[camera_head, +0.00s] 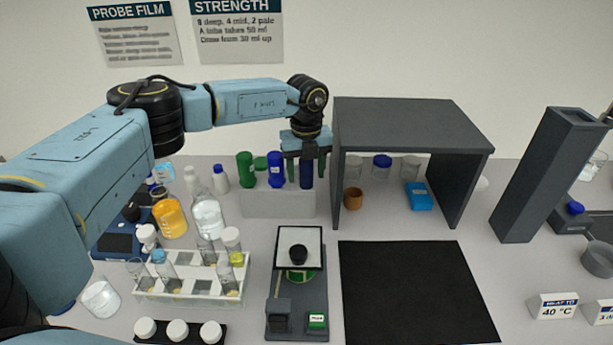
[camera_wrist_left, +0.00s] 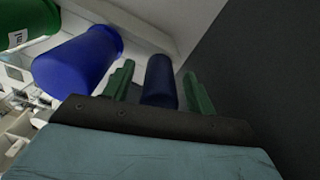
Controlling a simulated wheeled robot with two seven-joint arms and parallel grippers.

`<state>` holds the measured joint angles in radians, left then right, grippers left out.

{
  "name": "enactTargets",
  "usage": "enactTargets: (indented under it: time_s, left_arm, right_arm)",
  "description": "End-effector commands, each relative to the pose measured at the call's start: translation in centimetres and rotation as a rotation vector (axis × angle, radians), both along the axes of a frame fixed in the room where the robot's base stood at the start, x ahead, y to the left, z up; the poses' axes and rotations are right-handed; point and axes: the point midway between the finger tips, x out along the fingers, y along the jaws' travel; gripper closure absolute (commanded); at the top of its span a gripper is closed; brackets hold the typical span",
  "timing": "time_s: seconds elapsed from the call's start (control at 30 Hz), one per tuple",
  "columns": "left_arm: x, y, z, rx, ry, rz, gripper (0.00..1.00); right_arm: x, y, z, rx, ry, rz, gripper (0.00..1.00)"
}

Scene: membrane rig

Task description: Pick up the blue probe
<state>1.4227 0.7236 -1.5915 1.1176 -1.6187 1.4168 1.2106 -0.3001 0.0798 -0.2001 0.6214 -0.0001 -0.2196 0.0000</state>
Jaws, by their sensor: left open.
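My left gripper (camera_head: 306,174) is open at the back of the bench, left of the grey shelf, with its green fingers pointing down. A dark blue cylinder (camera_head: 307,168), which looks like the blue probe, stands upright between the fingers. In the left wrist view the dark blue cylinder (camera_wrist_left: 160,80) is between the two green fingers (camera_wrist_left: 159,82), with a visible gap on each side. A brighter blue container (camera_head: 276,170) stands just left of the gripper; it also shows in the left wrist view (camera_wrist_left: 78,62). My right gripper is not in view.
A green container (camera_head: 245,170) stands in the same pale holder (camera_head: 265,206). The grey shelf (camera_head: 405,125) is close on the gripper's right. A tube rack (camera_head: 190,288) and bottles are at front left. The black mat (camera_head: 415,290) is bare.

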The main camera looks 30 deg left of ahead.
Motion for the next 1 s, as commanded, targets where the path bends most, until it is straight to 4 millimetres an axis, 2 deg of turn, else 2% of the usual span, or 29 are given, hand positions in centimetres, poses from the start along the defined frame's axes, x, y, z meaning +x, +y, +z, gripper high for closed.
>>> enactTargets:
  time_s: [0.1, 0.33, 0.67, 1.0]
  left_arm:
    - [-0.02, 0.0, -0.92, 0.0, 0.0, 0.001, 0.44]
    - [0.01, -0.01, -1.03, -0.001, -0.001, 0.0, 0.44]
    - [0.01, -0.01, -0.98, 0.0, -0.001, 0.0, 0.86]
    - [0.04, 0.0, -0.57, -0.001, -0.002, 0.0, 0.86]
  right_arm:
    - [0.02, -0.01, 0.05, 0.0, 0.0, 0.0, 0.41]
    - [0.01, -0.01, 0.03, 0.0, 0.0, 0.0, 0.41]
    - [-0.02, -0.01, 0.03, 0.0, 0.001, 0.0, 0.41]
    - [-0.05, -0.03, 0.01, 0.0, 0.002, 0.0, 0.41]
